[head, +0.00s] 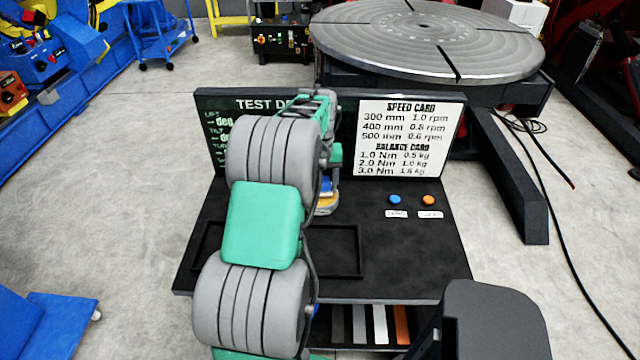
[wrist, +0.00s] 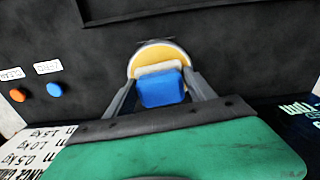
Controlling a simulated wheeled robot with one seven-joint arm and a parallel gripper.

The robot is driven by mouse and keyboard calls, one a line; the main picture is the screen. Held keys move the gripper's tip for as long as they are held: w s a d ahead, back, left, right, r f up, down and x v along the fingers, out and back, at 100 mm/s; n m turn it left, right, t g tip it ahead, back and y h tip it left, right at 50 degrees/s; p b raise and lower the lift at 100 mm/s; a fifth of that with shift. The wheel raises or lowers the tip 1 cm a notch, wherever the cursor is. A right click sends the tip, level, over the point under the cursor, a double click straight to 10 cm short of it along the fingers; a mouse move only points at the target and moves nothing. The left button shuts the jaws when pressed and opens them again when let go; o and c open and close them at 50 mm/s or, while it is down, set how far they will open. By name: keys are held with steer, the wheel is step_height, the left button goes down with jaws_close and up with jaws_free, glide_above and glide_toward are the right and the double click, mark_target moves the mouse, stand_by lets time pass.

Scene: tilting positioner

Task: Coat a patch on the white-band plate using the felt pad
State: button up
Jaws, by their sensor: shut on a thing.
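My gripper (wrist: 162,82) is shut on the felt pad, a blue block (wrist: 162,92) with a whitish layer (wrist: 158,68) on its far side. In the wrist view the pad overlaps a round yellow dish (wrist: 160,52) with a pale rim; I cannot tell if they touch. In the head view, the pad's blue part (head: 326,187) and the yellow dish (head: 327,205) show just right of my arm, which hides most of the gripper. A white strip (head: 379,324) shows below the desk's front edge among other coloured strips; I cannot tell if it is the white-band plate.
The black desk (head: 420,255) has a thin-framed tray outline (head: 345,276), partly behind my arm, and blue (head: 394,200) and orange (head: 428,200) buttons at right. A backboard with a white speed card (head: 400,135) stands behind. A large round turntable (head: 425,45) is beyond.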

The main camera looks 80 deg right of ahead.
mark_target(320, 181)
steer(key=shift+f, duration=0.45)
stand_by(1.0)
steer(key=shift+r, duration=0.1)
steer(key=shift+r+p, duration=2.2)
steer(key=shift+r, duration=1.35)
steer(key=shift+w+f, duration=0.1)
